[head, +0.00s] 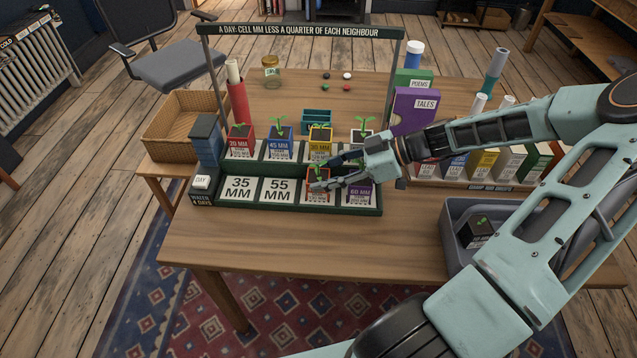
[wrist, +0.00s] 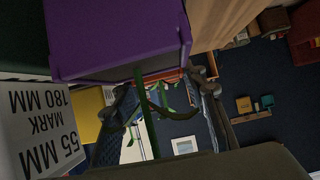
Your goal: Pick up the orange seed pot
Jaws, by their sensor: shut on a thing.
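The orange seed pot (head: 317,194) stands in the front row of the green tray (head: 290,208), in the third place from the left. Its front bears a pale label, and a green seedling shows at its top. My gripper (head: 318,179) reaches in from the right and is shut on the pot, with its fingers partly covering it. The purple pot (head: 358,195) is directly to its right; it also looms close in the wrist view (wrist: 120,40). In the wrist view, green stems and a strip of orange show between my fingers (wrist: 165,110). I cannot tell whether the pot is lifted.
Behind stand the red pot (head: 241,145), blue pot (head: 281,148), yellow pot (head: 319,147) and white pot (head: 363,135). Cards fill the front-left places. A sign (head: 300,31) spans above the tray. A grey bin (head: 455,210) with a dark pot (head: 475,232) is at right.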

